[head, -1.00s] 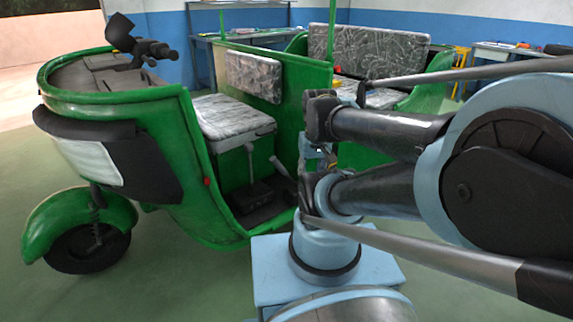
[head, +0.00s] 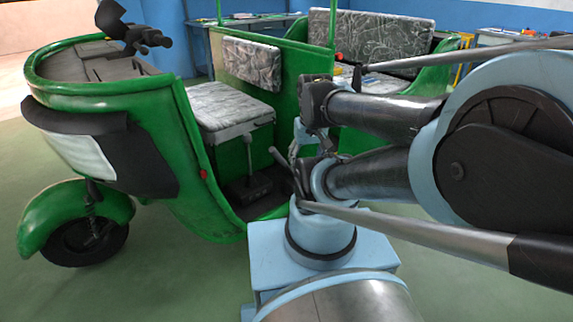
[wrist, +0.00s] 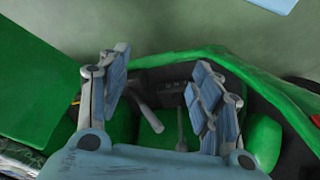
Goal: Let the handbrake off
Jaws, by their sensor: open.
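The handbrake lever (head: 281,163) is a dark slanted bar with a grip, rising from the floor of the green rickshaw (head: 160,125) beside the seat. In the wrist view the handbrake (wrist: 146,108) leans between my fingers, nearer the left one, with no clear contact. My gripper (wrist: 163,82) is open and empty, its blue padded fingers spread on either side of the levers. In the head view my gripper (head: 301,138) is just right of the handbrake, partly hidden by my arm. A thin upright lever (head: 249,155) also shows in the wrist view (wrist: 181,128).
The patterned front seat (head: 228,103) and green body panels close in around the levers. The green sill (wrist: 190,56) runs beyond my fingers in the wrist view. Handlebars (head: 133,30) stand at upper left. Open floor (head: 180,275) lies in front.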

